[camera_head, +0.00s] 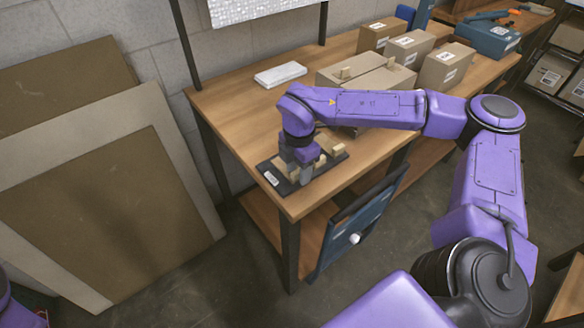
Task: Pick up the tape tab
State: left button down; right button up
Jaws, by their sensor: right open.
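My right gripper (301,178) points down over a dark tray (270,178) at the near left corner of the wooden table. It is open, with its fingers low among small tan pieces (335,149) on the tray. My gripper and wrist hide part of the tray and its pieces. I cannot tell which piece is the tape tab, or whether a finger touches one. Two small tan tabs (345,73) also stand up on the large cardboard box (365,78) behind my right arm. My left gripper is not in view.
A white flat block (280,74) lies at the back of the table (232,100). Several cardboard boxes (447,65) and a blue toolbox (488,40) stand farther right. A blue panel (358,226) sits under the table. Large brown boards (105,210) lean on the wall at left.

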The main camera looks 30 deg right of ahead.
grip_shut()
jog(key=shift+r, duration=0.1)
